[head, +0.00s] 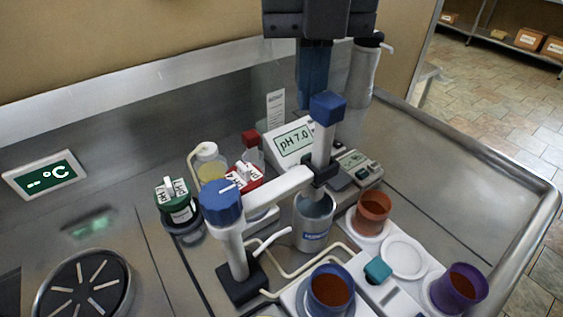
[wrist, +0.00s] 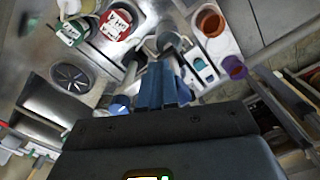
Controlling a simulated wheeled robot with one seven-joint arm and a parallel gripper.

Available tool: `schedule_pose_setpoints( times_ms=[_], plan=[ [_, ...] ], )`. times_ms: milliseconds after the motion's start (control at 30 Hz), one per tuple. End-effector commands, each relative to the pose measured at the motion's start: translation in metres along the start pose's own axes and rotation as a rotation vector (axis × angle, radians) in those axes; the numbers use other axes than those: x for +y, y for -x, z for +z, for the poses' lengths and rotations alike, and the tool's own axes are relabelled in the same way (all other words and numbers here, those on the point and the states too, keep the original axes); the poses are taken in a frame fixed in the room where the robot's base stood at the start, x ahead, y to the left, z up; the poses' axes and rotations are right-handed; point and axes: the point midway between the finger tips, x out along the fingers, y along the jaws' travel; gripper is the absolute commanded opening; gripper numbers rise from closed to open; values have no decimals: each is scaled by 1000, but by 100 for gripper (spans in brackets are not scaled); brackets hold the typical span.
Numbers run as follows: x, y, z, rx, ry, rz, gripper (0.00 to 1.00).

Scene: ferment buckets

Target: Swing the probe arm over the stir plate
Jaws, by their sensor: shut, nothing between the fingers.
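A white unit with a teal knob (head: 378,268) and a round white plate (head: 403,257) stands to the right; I cannot tell for certain which part is the stir plate. My gripper (head: 313,92) is shut and empty, pointing down above and behind the probe cap. Its blue fingers also fill the middle of the wrist view (wrist: 163,80), hiding part of the arm.
Orange (head: 373,210), blue (head: 330,290) and purple (head: 460,288) cups stand around the white unit. A pH meter (head: 293,142) is behind the arm. Green (head: 176,205) and red-lidded (head: 240,180) jars stand left. A slotted drain (head: 88,288) lies lower left. The steel counter is clear at right.

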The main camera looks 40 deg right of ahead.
Motion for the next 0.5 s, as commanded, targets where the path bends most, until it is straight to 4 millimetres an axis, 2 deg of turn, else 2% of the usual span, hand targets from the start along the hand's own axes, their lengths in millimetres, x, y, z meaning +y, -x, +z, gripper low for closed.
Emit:
schedule_pose_setpoints(
  times_ms=[233,500],
  plan=[
    [-13,2,-15,1,0,0,0],
    [-15,0,-17,-1,0,0,0]
  ],
)
